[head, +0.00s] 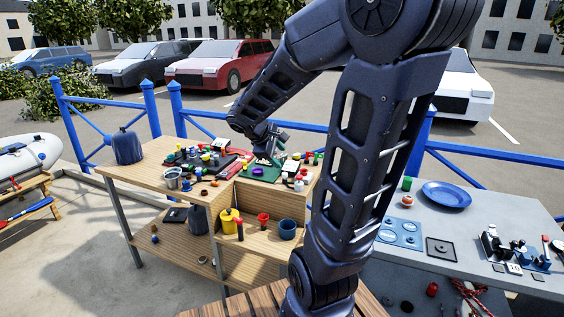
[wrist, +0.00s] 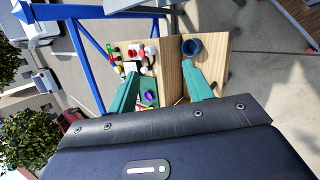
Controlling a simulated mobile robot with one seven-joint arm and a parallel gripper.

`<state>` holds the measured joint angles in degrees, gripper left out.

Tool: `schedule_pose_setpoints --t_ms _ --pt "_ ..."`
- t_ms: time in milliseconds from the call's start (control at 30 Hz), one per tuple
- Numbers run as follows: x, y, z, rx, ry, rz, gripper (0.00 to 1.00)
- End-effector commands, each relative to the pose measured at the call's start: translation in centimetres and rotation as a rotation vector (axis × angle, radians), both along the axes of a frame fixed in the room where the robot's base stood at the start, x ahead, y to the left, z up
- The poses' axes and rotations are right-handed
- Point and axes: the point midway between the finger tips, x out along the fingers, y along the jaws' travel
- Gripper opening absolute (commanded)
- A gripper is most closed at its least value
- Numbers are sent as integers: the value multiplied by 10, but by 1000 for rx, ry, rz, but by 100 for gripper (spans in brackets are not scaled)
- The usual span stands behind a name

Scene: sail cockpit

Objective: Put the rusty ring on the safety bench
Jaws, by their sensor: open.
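My gripper (head: 268,155) is open and empty above the upper right part of the wooden workbench (head: 150,177). In the wrist view its two green fingers (wrist: 163,88) are spread wide over the bench, with nothing between them held. A small brown ring (head: 203,260) lies on the workbench's lower shelf; it may be the rusty ring, but it is too small to be sure. A low wooden bench (head: 40,188) with red and blue items stands at the far left beside a white inflatable boat; I cannot tell for certain that it is the safety bench.
Many small coloured pieces crowd the benchtop, with a purple piece (head: 258,171) on a green board near my gripper. A blue pot (head: 287,230) shows on a shelf. A grey table (head: 500,215) with a blue plate (head: 446,194) stands right. Blue railings (head: 485,155) run behind.

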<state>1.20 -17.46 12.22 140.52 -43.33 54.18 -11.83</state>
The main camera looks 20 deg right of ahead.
Motion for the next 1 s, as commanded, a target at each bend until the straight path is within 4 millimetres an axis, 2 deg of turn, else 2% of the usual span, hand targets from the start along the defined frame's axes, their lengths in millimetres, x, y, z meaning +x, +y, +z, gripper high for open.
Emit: schedule_pose_setpoints --t_ms 33,200,500,700,1000 --pt "-13 -1 6 52 -35 -55 51" --pt "-54 3 16 260 -137 -251 51" --pt "-111 25 33 652 -292 -537 51" --pt "-129 37 41 815 -337 -633 51" --pt "-132 40 42 852 -343 -655 51"
